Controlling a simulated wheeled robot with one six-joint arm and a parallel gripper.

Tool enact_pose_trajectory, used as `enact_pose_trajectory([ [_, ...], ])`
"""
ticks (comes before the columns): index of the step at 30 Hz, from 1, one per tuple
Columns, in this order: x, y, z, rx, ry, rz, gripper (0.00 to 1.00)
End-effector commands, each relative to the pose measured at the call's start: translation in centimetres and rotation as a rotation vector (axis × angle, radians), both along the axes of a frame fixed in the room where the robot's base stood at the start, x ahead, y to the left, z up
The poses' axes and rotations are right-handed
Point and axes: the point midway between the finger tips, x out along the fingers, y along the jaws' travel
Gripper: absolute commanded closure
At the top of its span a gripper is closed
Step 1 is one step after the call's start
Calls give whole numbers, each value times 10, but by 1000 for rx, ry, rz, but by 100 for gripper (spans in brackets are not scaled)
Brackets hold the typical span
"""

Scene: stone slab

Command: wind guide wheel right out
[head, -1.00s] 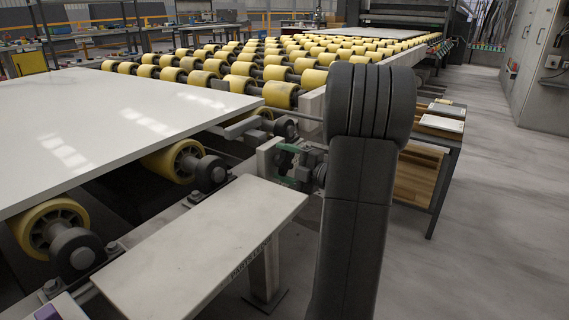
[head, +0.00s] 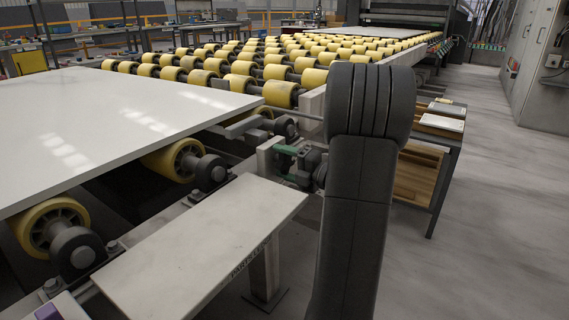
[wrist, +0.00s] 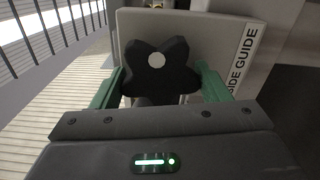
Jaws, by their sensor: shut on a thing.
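The guide wheel (wrist: 157,78) is a black lobed knob with a pale round centre, in the middle of the wrist view. It sits in front of a grey plate (wrist: 205,35) lettered "SIDE GUIDE" on its right edge. My gripper (wrist: 158,70) has green fingers, one on each side of the wheel, and is shut on it. In the head view my gripper (head: 287,164) is beside a pale upright block (head: 266,158) at the line's edge. My arm's dark link covers part of that area, and the wheel cannot be made out clearly there.
A white slab (head: 100,115) lies on yellow rollers (head: 178,160) at the left. A pale narrow plate (head: 205,235) runs in front of my gripper. A shelf table (head: 435,135) stands to the right, with clear floor (head: 500,220) beyond it.

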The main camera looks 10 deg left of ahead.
Motion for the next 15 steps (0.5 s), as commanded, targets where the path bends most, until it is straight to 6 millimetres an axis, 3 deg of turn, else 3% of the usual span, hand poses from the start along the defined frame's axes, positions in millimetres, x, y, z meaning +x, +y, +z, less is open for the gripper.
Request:
enact_pose_trajectory([
  [3,0,0,-1,0,3,0,54],
  [4,0,0,-1,0,3,0,29],
  [7,0,0,-1,0,3,0,10],
  [15,0,0,0,0,2,0,10],
])
